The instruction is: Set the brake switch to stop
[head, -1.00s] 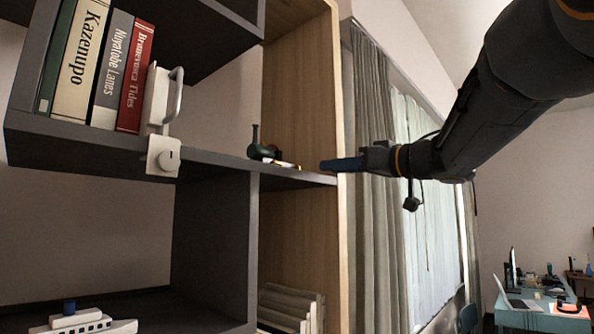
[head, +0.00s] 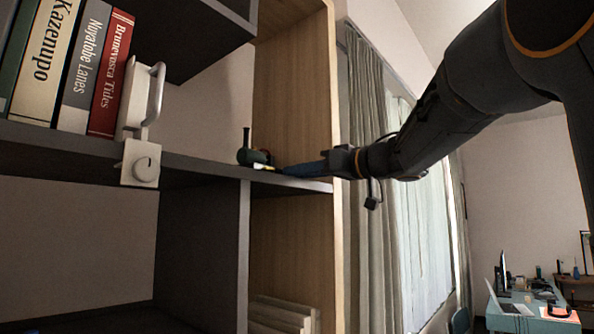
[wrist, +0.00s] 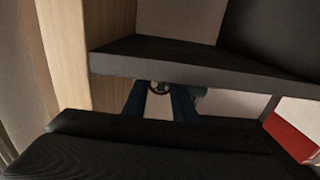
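A small dark green device with an upright dark post (head: 247,142) and a pale yellowish piece near its right end stands on the dark shelf (head: 185,164). I cannot make out a brake switch or its setting on it. My gripper (head: 290,170) reaches in from the right at shelf height, its blue fingers just right of the device. In the wrist view, the fingers (wrist: 160,102) are apart, with nothing visibly gripped. A dark ring (wrist: 159,87) on the device shows beyond the gap between them; the rest is largely hidden by fingers and shelf.
A white clamp-like holder with a round knob (head: 146,170) sits on the shelf's front edge at left, beside several upright books (head: 110,75). A wooden side panel (head: 293,110) closes the shelf at right. Curtains (head: 368,180) hang beyond it.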

